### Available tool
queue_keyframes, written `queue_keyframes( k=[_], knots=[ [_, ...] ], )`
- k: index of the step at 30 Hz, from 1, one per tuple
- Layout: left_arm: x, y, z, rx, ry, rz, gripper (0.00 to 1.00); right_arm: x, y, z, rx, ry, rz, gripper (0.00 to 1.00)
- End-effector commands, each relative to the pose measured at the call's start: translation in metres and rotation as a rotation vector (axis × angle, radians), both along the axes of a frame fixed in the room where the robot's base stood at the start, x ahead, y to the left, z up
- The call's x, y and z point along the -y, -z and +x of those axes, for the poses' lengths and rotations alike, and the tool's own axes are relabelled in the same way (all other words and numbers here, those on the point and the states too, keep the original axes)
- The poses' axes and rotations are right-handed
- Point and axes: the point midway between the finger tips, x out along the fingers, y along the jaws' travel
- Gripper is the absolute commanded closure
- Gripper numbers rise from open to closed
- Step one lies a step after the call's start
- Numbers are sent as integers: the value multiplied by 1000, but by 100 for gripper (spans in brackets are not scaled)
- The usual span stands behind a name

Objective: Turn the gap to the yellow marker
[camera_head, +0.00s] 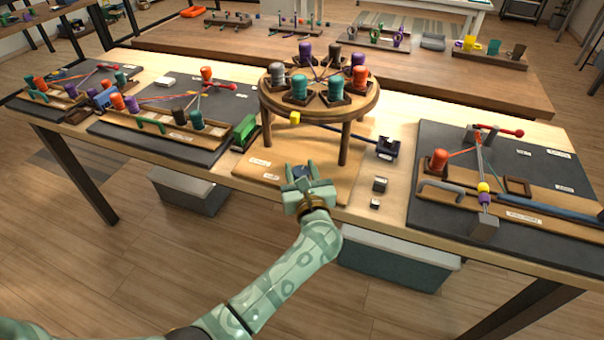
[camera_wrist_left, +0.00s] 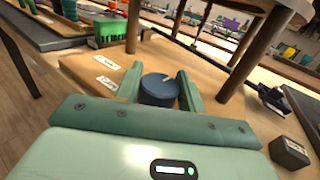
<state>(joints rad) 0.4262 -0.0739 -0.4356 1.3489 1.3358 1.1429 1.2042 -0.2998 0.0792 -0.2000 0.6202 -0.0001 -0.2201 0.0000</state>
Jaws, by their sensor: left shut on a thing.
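The round wooden braiding stand (camera_head: 268,104) stands on legs on a wooden base, with several grey, teal, orange and purple bobbins around its top. The yellow marker (camera_head: 295,118) is a small block at the front left of the disc's rim. I cannot tell for sure where the gap between the bobbins lies. My left gripper (camera_head: 303,178) is low at the front of the base, shut on a dark blue round knob. In the left wrist view the knob (camera_wrist_left: 158,90) sits between the two fingers, a pale line on its top. My right gripper is not in view.
Dark boards with cords and bobbins lie left, and another dark board (camera_head: 425,160) lies right. A green block (camera_head: 244,130) is left of the base. Small grey blocks (camera_head: 380,184) and a dark blue piece (camera_head: 388,148) are right of it. Grey bins stand below.

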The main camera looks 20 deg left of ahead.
Motion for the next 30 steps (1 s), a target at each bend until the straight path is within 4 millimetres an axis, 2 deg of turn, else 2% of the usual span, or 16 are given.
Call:
queue_keyframes(
  k=[1, 9, 26, 27, 28, 30],
  knots=[
    [1, 5, 0, -4, -26, -3, 84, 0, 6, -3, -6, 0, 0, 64],
    [0, 3, 0, -2, -128, -1, 84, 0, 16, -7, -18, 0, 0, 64],
    [0, 0, 0, 0, -154, 2, 84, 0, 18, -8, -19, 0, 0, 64],
    [0, 0, 0, 0, -154, 2, 50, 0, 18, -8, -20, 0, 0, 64],
    [0, 0, 0, 0, -154, 2, 42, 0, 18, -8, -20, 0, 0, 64],
    [0, 0, 0, 0, -154, 2, 39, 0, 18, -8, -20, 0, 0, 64]
  ],
)
